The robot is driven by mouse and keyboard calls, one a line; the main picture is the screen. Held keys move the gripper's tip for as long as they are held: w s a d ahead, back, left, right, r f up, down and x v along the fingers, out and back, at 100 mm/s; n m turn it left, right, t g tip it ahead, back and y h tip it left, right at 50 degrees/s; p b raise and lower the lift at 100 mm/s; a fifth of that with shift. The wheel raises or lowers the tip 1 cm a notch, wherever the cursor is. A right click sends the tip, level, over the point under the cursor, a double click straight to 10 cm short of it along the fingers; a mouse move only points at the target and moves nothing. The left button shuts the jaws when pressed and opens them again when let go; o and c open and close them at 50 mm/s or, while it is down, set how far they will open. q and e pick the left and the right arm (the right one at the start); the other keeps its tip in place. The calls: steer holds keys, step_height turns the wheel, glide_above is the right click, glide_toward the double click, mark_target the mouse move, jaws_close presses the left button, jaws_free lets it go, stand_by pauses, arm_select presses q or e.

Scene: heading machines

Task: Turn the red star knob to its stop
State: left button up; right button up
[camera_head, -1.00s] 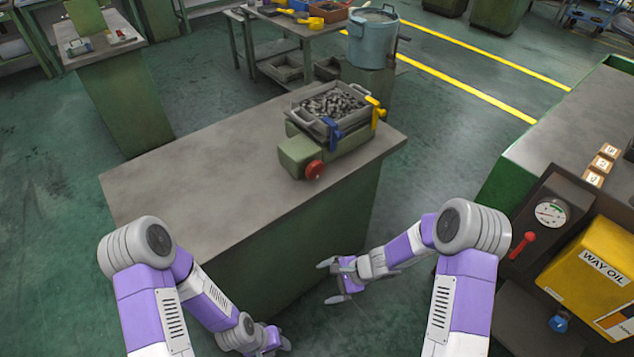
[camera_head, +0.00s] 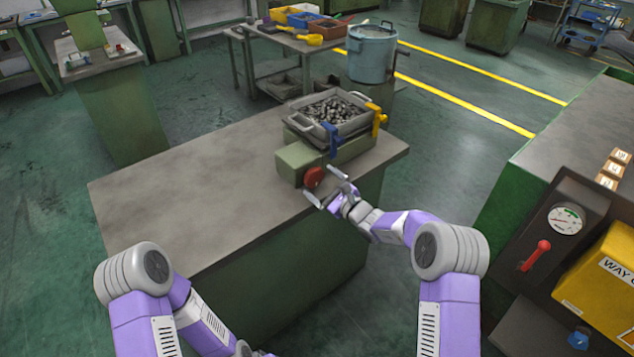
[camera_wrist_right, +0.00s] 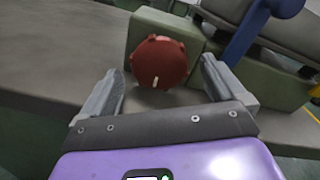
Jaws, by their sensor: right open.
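The red star knob (camera_head: 314,177) sits on the front end of a green machine block (camera_head: 296,160) on the workbench. In the right wrist view the knob (camera_wrist_right: 159,62) is round with a notched rim, and a white mark on its face points down. My right gripper (camera_head: 326,186) is open in front of the knob. In the right wrist view its two fingers (camera_wrist_right: 160,85) stand either side of the knob's lower part, apart from it. My left arm hangs at the lower left, and its gripper is out of the frame.
A tray of metal parts (camera_head: 333,106) sits on the block, with a blue clamp (camera_head: 333,140) and a yellow clamp (camera_head: 378,117) at its sides. The bench top (camera_head: 190,190) left of the block is clear. A gauge panel (camera_head: 562,222) stands at the right.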

steer(key=shift+x, duration=1.3)
steer(key=shift+s, duration=0.1)
steer(key=shift+c, duration=0.2)
steer(key=c, duration=1)
steer(key=shift+m, duration=0.3)
steer(key=shift+d+m, duration=0.1)
steer(key=shift+m, duration=1.1)
steer(key=shift+m+p, duration=0.7)
steer(key=shift+m, duration=1.2)
